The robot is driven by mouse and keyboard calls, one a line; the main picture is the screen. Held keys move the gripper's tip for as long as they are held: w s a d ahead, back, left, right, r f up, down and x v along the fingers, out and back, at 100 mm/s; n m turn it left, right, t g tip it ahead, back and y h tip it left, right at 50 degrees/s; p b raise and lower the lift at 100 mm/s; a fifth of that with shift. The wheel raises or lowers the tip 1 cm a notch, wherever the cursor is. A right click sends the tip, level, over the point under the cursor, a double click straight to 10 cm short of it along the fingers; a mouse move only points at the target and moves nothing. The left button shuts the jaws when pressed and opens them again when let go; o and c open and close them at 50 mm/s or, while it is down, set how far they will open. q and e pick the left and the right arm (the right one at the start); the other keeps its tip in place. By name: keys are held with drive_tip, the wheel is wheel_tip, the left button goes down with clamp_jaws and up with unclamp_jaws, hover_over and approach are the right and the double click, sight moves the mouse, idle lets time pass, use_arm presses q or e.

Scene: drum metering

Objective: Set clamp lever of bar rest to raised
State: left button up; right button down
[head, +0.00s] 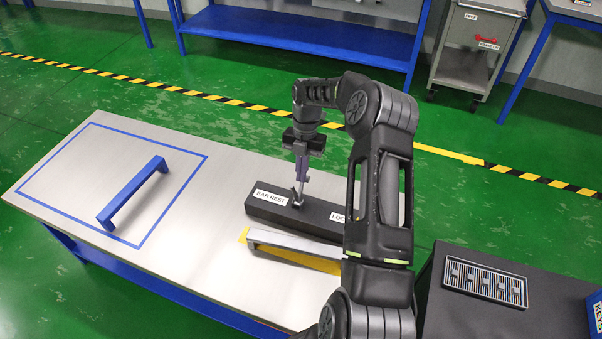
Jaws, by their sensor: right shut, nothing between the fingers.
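The bar rest (262,207) is a long black block on the table, with a white "BAR REST" label and a second label partly covered by my right arm. A small metallic piece, seemingly the clamp lever (296,201), stands on its top near the middle. My right gripper (300,188) points down at this piece with shut fingers and nothing between them. The fingertips overlap the lever in the picture; I cannot tell whether they touch it. The lever's exact angle is too small and covered to read. My left gripper is not in view.
A silver bar (290,243) lies over a yellow-marked area in front of the bar rest. A blue handle-shaped frame (134,194) stands inside a blue outline on the light table (190,228). A dark cabinet (455,317) with a slotted panel stands at right.

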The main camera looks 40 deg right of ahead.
drive_tip(key=s+v, duration=0.1)
drive_tip(key=v, duration=0.6)
drive_tip(key=shift+w+r, duration=0.35)
drive_tip(key=shift+w, duration=0.1)
drive_tip(key=shift+f, duration=0.1)
